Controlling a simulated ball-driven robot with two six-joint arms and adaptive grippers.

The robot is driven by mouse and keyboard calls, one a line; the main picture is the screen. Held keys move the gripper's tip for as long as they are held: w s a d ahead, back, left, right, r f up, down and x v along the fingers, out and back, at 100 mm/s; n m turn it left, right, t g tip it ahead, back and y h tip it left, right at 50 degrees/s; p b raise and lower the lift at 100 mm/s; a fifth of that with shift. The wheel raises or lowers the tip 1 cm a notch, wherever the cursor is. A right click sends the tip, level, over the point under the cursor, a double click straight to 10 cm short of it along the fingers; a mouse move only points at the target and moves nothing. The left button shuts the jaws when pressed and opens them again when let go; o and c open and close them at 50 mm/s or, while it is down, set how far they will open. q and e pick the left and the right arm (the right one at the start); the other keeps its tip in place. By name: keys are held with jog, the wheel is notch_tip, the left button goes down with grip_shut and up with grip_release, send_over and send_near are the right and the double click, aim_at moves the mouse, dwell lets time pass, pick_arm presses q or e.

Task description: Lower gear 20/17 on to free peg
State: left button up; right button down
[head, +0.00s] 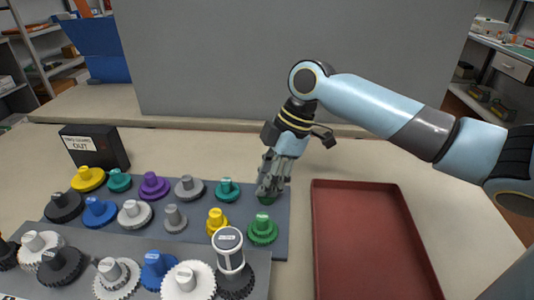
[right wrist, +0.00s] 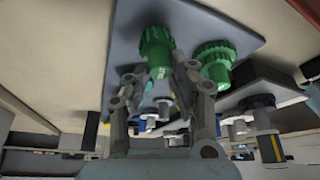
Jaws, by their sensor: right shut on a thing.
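My right gripper (head: 270,185) points down over the back right corner of the blue-grey peg board (head: 280,230). It is shut on a green gear (head: 266,200), mostly hidden by the fingers in the head view. In the right wrist view the green gear (right wrist: 157,45) shows between the fingertips (right wrist: 160,80), with a small pale label on its hub. It is at or very close to the board; I cannot tell whether it is seated, and its peg is hidden. My left gripper is not in view.
Another green gear (head: 263,230) stands just in front, with a yellow gear (head: 217,221) and a teal gear (head: 228,190) to the left. An empty red tray (head: 370,240) lies to the right.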

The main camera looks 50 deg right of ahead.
jog(key=c, duration=1.1)
grip_release()
jog(key=shift+o, duration=0.2)
jog(key=v, duration=1.2)
